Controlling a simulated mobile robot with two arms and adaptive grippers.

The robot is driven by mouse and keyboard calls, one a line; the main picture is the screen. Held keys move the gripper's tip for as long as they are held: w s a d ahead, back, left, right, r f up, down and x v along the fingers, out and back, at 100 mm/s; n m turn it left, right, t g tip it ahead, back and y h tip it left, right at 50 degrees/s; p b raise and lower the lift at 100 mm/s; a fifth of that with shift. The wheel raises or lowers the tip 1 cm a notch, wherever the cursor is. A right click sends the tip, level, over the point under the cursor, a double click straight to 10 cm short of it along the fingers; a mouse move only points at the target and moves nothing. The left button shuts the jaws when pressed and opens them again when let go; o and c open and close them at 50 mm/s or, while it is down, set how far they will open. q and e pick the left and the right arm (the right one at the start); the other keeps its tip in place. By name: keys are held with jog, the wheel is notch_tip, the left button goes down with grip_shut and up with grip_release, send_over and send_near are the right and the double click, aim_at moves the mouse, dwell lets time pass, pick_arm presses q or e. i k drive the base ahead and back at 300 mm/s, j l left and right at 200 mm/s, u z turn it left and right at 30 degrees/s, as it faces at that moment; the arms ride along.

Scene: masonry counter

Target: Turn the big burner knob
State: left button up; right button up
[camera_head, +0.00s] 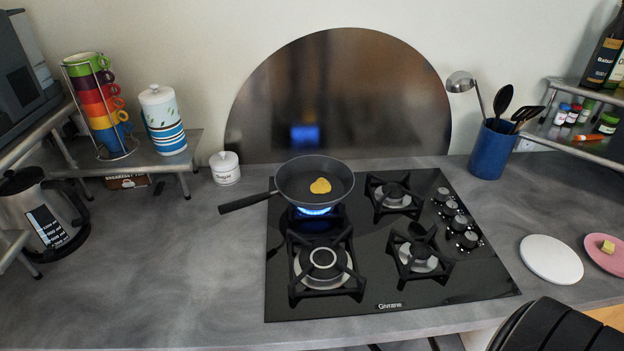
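A black glass gas hob (385,290) is set into the grey counter. A column of several round silver-and-black knobs runs down its right side, from the rear knob (443,195) to the front knob (469,240). The frame does not show which knob serves which burner. The front left burner (323,262) looks the largest and shows no flame. A blue flame (313,211) burns at the rear left burner, under a black frying pan (290,185) holding something yellow (320,186). Neither of my grippers is in view.
A blue utensil pot (488,152) stands behind the knobs. A white round board (551,259) and pink plate (606,262) lie to their right. A black object (555,328), unclear what, fills the bottom right corner. The pan handle (247,202) points left over the counter.

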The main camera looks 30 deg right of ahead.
aim_at(450, 208)
jog(key=z, duration=2)
